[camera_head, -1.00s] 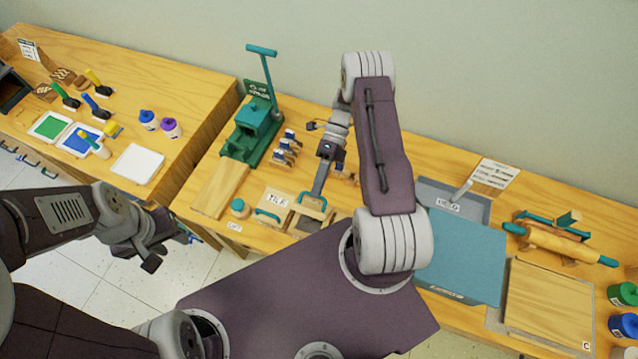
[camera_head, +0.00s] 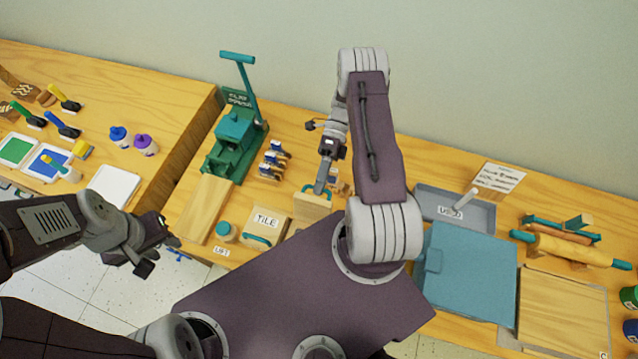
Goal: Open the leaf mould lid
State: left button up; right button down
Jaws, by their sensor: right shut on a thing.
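The wooden mould lid (camera_head: 311,207) is raised and tilted, with a teal handle at its upper edge. My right gripper (camera_head: 322,187) reaches down from the back and is shut on this handle. Below the lid, part of the mould shows as a darker area; my arm hides the rest, and I see no leaf label. A second wooden mould, marked TILE (camera_head: 266,221), sits just left with its teal-handled lid down. My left gripper (camera_head: 158,256) is empty with its fingers apart, in front of the table's left part.
A green press (camera_head: 233,135) stands behind left, with a wooden board (camera_head: 207,210) before it. Small stamps (camera_head: 272,160) stand close behind the moulds.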

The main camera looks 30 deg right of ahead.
jog(key=shift+d+f, duration=0.1)
jog(key=shift+f, duration=0.2)
jog(key=shift+r, duration=0.1)
jog(key=c, duration=1.5)
grip_release()
jog(key=shift+r, duration=0.1)
jog(key=b+v, duration=0.3)
jog(key=v, duration=0.6)
